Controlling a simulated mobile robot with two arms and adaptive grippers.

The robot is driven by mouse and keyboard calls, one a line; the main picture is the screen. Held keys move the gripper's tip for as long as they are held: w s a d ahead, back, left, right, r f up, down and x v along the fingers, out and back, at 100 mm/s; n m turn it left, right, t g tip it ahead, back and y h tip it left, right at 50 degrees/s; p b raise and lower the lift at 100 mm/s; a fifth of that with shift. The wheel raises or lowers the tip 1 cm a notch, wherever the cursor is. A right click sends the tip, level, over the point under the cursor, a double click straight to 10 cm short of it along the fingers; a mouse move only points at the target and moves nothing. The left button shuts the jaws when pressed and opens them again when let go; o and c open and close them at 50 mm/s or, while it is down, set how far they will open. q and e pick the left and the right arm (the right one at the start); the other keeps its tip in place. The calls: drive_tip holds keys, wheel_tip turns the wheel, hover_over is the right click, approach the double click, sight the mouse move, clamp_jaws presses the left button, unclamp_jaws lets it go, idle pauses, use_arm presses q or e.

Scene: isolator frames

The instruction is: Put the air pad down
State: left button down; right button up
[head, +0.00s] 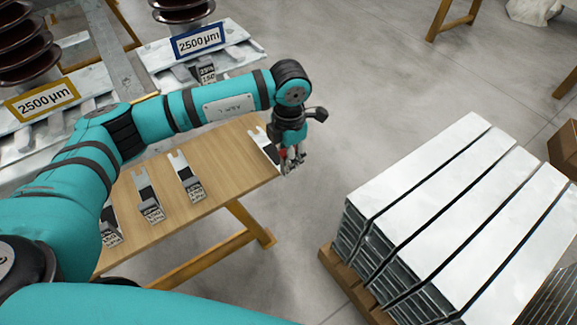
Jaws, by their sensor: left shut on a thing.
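The air pad appears to be the pale forked metal plate (263,144) at the right end of the wooden table in the head view. Its fork points up and left, and its other end is dark and partly hidden by my left gripper. My left gripper (291,164) points down at the table's right corner and is shut on that end. A small red patch shows beside the fingers. I cannot tell whether the plate touches the table top. My right gripper is not in view.
Several similar labelled forked plates (188,176) lie on the wooden table (228,166), left of the gripper. Frames with 2500 µm signs (198,41) and dark ribbed insulators stand behind. A stack of long metal bars (425,180) lies at right. Bare floor separates it from the table.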

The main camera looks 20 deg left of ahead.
use_arm(q)
wheel_tip(320, 180, down, 3)
drive_tip(key=shift+f+b, duration=0.2)
drive_tip(key=shift+b, duration=0.65)
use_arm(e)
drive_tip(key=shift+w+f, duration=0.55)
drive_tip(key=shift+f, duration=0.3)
use_arm(q)
drive_tip(key=shift+f, duration=0.1)
drive_tip(key=c, duration=1.2)
unclamp_jaws()
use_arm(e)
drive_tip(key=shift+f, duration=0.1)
use_arm(q)
drive_tip(key=shift+r, duration=0.3)
wheel_tip(320, 180, up, 12)
drive_tip(key=shift+s+d+f+b, duration=0.1)
drive_tip(key=shift+f+b, duration=0.05)
drive_tip(key=shift+b, duration=0.3)
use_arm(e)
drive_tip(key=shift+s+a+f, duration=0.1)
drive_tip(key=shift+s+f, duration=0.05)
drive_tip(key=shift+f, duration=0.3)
